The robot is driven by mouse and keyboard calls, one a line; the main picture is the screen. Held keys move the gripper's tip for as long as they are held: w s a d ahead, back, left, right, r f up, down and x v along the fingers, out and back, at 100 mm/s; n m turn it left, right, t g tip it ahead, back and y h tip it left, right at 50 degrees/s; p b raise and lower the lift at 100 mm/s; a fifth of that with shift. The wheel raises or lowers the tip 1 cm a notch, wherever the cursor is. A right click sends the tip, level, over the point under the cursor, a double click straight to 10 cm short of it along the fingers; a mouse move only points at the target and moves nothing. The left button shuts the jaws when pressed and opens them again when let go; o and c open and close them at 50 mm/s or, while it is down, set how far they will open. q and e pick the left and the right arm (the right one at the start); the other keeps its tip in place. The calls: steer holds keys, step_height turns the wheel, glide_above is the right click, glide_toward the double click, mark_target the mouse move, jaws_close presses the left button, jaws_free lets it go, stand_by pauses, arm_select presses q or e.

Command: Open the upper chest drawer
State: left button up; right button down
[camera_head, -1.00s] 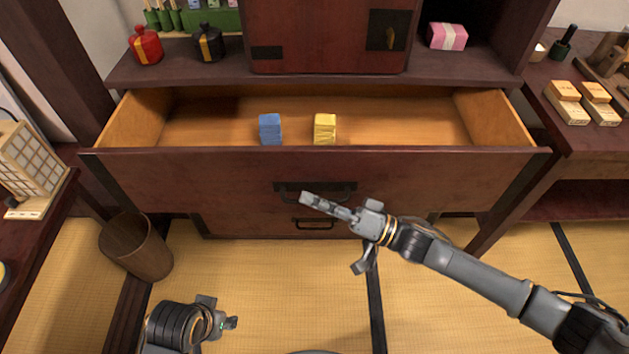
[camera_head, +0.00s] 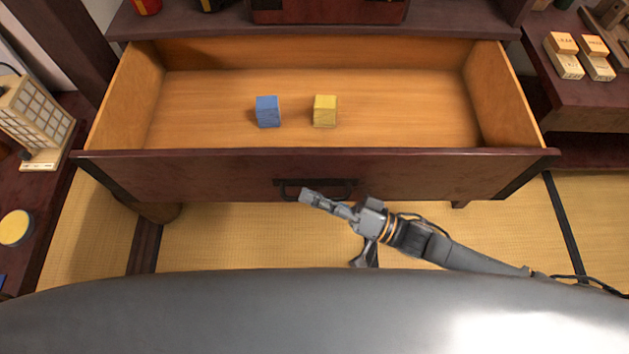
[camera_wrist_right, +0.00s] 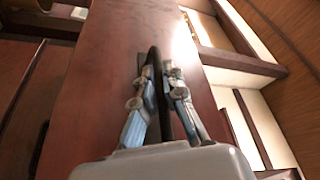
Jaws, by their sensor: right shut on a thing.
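The upper chest drawer (camera_head: 200,168) stands pulled far out in the head view, its wooden inside showing. A blue block (camera_head: 268,111) and a yellow block (camera_head: 325,111) lie in it. Its dark handle (camera_head: 290,188) is at the middle of the front. My right gripper (camera_head: 308,196) is at the handle. In the right wrist view, the fingers of my right gripper (camera_wrist_right: 158,85) are shut on the dark handle bar (camera_wrist_right: 154,60), with the red-brown drawer front behind. My left gripper is not in view.
A side table at the right holds several wooden blocks (camera_head: 565,65). At the left stand a paper lantern (camera_head: 36,115) and a yellow round thing (camera_head: 15,228). A brown bin (camera_head: 160,211) is partly hidden under the drawer. Tatami floor (camera_head: 230,240) shows below.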

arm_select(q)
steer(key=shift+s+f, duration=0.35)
arm_select(e)
steer(key=shift+s, duration=0.3)
steer(key=c, duration=1.4)
jaws_free()
steer(key=shift+d, duration=0.1)
steer(key=v, duration=1.2)
steer(key=shift+f, duration=0.1)
